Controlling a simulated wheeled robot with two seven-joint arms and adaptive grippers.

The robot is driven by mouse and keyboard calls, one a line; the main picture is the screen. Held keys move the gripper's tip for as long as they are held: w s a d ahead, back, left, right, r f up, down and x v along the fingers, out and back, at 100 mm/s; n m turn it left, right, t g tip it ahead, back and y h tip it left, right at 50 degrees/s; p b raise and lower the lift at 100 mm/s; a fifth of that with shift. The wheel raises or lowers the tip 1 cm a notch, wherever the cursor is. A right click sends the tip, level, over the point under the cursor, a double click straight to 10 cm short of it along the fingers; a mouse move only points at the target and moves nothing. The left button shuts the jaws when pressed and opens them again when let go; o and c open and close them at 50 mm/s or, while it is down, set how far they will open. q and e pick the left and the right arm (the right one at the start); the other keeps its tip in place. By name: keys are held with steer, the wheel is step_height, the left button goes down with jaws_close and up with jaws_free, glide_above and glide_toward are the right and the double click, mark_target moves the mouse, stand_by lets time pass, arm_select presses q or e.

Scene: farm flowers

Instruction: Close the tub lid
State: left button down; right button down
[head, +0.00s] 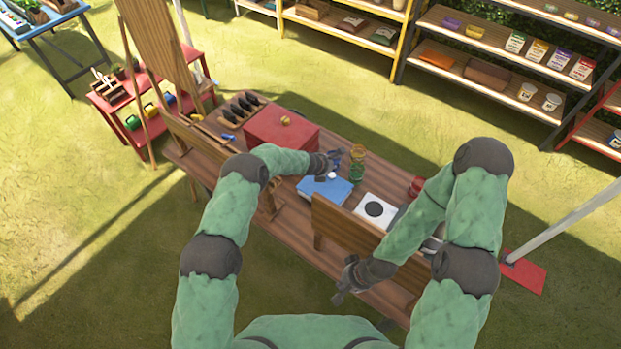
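A blue flat-topped box (325,189) sits on the wooden table, with a small white round piece (332,176) at its far edge. I cannot tell which of these, if either, is the tub. My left gripper (331,163) is just above the far side of the blue box; its fingers are too small to read. My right gripper (344,280) is open and empty near the table's front edge, apart from the boxes.
The wooden table (290,222) also holds a green-and-yellow stacked item (357,167), a white plate with a black disc (374,209), a red can (416,186) and a dark tray (242,106). A wooden board (345,225) stands along the near edge.

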arm_select(q)
steer(key=v, duration=1.1)
steer(key=shift+s+r, duration=0.15)
steer(key=shift+a, duration=0.1)
stand_by(0.4)
